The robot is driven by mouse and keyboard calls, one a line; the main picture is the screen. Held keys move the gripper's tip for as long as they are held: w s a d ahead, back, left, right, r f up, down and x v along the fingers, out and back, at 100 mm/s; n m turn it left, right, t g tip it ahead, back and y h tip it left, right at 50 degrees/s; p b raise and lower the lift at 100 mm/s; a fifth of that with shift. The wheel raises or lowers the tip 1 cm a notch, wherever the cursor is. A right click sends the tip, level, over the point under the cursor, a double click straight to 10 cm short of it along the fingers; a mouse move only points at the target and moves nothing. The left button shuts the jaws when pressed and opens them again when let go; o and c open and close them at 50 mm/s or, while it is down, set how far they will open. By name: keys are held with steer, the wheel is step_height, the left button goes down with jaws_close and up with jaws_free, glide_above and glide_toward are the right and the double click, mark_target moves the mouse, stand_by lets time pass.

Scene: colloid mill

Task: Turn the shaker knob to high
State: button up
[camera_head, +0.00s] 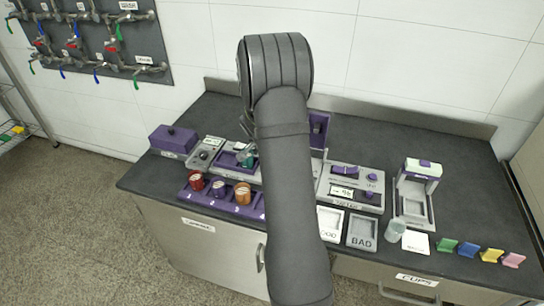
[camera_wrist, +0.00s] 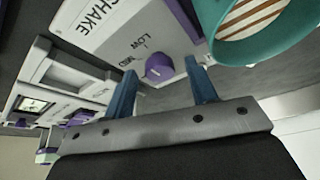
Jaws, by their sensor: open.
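The purple shaker knob (camera_wrist: 159,67) sits on a light panel (camera_wrist: 110,30) marked SHAKE in the wrist view. The words LOW and MED show beside the knob; no HIGH mark is visible, and I cannot tell its exact setting. My gripper (camera_wrist: 162,80) is open, with one blue finger on each side of the knob in the picture. Gaps show between the fingers and the knob, and nothing is held. In the head view my arm hides the knob and most of the shaker.
A teal-rimmed round container (camera_wrist: 265,25) is close by at the upper right of the wrist view. In the head view, a purple rack (camera_head: 188,192) with several jars is left of my arm. Trays, including BAD (camera_head: 361,232), and a grey device (camera_head: 352,187) are at right.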

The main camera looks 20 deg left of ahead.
steer(key=c, duration=1)
steer(key=shift+o, duration=0.2)
steer(key=shift+n, duration=0.4)
steer(key=n, duration=0.1)
steer(key=n+y, duration=0.1)
steer(key=n, duration=0.1)
steer(key=n+y, duration=0.1)
steer(key=shift+d, duration=0.25)
steer(key=n+y, duration=0.1)
steer(key=n, duration=0.4)
steer(key=shift+d+y, duration=0.2)
steer(key=shift+y, duration=0.2)
steer(key=n, duration=0.2)
steer(key=n+g+y, duration=0.1)
steer(key=n, duration=0.1)
steer(key=shift+w+d+n+y, duration=0.15)
steer(key=shift+n+y, duration=0.15)
steer(key=shift+n, duration=0.1)
steer(key=n+g, duration=0.1)
steer(key=n, duration=0.1)
steer(key=n+g, duration=0.1)
steer(key=n, duration=0.1)
steer(key=shift+w+d+n+y, duration=0.1)
steer(key=shift+w+n+y, duration=0.05)
steer(key=shift+n+y, duration=0.2)
steer(key=shift+f+n, duration=0.1)
steer(key=shift+n, duration=0.15)
